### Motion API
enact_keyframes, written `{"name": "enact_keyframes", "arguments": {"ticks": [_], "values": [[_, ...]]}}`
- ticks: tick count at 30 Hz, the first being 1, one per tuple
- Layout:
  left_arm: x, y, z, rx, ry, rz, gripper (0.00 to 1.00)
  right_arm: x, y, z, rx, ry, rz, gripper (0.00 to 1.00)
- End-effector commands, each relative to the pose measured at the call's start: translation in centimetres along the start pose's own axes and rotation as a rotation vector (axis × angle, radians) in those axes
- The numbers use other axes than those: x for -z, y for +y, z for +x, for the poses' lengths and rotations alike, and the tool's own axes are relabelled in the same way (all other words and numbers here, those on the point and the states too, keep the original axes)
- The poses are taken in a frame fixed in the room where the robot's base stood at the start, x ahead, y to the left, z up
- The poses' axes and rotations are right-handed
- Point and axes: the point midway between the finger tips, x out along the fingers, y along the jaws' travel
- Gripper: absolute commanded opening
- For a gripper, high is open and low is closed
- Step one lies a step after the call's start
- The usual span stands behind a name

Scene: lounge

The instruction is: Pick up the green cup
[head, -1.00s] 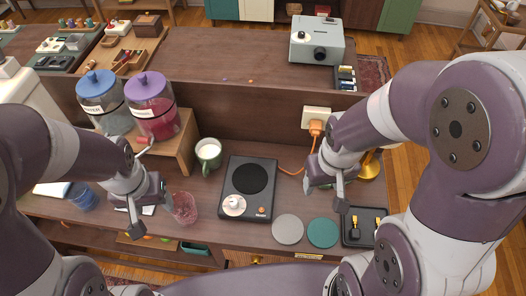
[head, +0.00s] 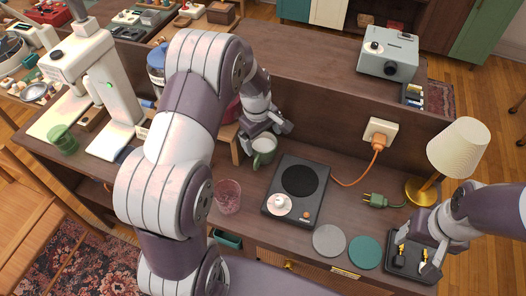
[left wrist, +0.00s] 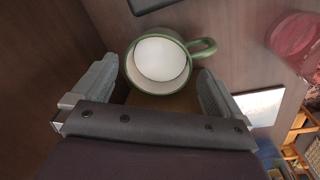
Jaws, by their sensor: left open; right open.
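A green mug (head: 264,154) with a white inside or white contents stands upright on the counter, left of the black hot plate. My left gripper (head: 265,133) is open right at it, on its far side. In the left wrist view the mug (left wrist: 163,60) lies just ahead of and between the two spread fingers (left wrist: 160,90), its handle towards the right finger. I cannot tell whether a finger touches it. A see-through green glass (head: 62,141) stands at the far left of the counter. My right gripper (head: 418,255) is open over a black tray at the right.
A pinkish glass (head: 228,197) stands in front of the mug. A raised back panel and a wooden stand with jars, mostly behind my left arm, lie close by.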

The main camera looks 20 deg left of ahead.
Motion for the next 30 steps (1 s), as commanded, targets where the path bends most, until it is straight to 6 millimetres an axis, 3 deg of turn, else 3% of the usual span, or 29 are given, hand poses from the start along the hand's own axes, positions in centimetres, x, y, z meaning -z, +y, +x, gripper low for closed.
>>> {"name": "enact_keyframes", "arguments": {"ticks": [6, 13, 14, 18, 19, 30], "values": [[-0.2, 0.2, 3.4, 0.001, -0.001, 0.0, 1.0, 0.1, 0.0, -0.8, 0.0, 0.0, 0.0, 0.62], [-0.2, 0.3, 3.8, 0.0, 0.001, 0.001, 1.0, 0.1, 0.0, -0.7, 0.0, 0.0, 0.0, 0.62], [-0.2, 0.2, 3.8, 0.0, 0.001, 0.001, 0.94, 0.1, 0.0, -0.7, 0.0, 0.0, 0.0, 0.62], [-0.2, 0.2, 3.8, 0.0, 0.001, 0.001, 0.48, 0.1, 0.0, -0.7, 0.0, 0.0, 0.0, 0.62], [-0.2, 0.2, 3.7, 0.0, 0.001, 0.001, 0.41, 0.1, 0.0, -0.7, 0.0, 0.0, 0.0, 0.62], [-0.1, 0.4, 3.4, -0.002, 0.002, 0.001, 0.41, 0.1, 0.0, -0.7, 0.0, 0.0, 0.0, 0.62]]}}
